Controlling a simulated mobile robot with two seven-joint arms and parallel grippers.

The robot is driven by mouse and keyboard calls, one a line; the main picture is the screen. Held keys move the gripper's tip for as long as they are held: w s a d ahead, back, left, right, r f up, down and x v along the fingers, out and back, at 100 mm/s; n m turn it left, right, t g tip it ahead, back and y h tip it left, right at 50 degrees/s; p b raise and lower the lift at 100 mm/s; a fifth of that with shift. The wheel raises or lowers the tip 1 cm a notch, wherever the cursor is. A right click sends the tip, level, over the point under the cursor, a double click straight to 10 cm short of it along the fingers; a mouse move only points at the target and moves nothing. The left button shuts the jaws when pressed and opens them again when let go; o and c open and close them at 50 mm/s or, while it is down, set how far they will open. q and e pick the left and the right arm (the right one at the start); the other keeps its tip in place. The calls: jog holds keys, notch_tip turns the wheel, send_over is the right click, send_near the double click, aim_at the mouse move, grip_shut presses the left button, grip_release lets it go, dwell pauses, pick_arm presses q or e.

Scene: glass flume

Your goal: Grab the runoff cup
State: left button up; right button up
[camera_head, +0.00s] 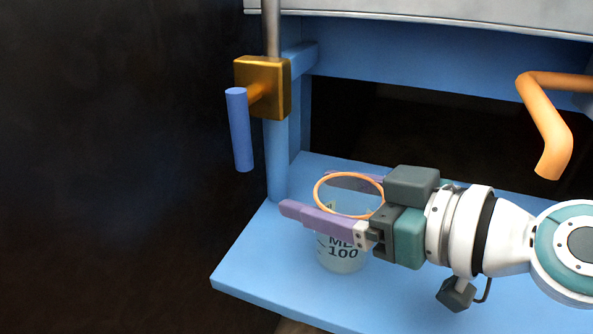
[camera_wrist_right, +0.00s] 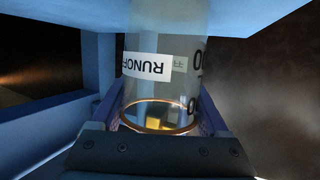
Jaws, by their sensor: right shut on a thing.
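The runoff cup (camera_head: 342,252) is a clear cup with an orange rim and dark "ML 100" print, on the blue shelf in the head view. My right gripper (camera_head: 308,197) comes in from the right, with one purple finger on each side of the cup just below its rim, shut on it. In the right wrist view the cup (camera_wrist_right: 165,85) appears upside down between the fingers, with a white "RUNOFF" label partly cut off. The cup looks upright, and I cannot tell whether its base touches the shelf. My left gripper is not in view.
The blue shelf (camera_head: 248,262) has bare room left of the cup. A blue post with a brass block (camera_head: 262,88) and a blue handle (camera_head: 239,130) stands at the back left. An orange bent pipe (camera_head: 548,120) hangs at the right, above my arm.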

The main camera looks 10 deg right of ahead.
jog(key=c, duration=0.4)
jog(key=shift+r, duration=0.1)
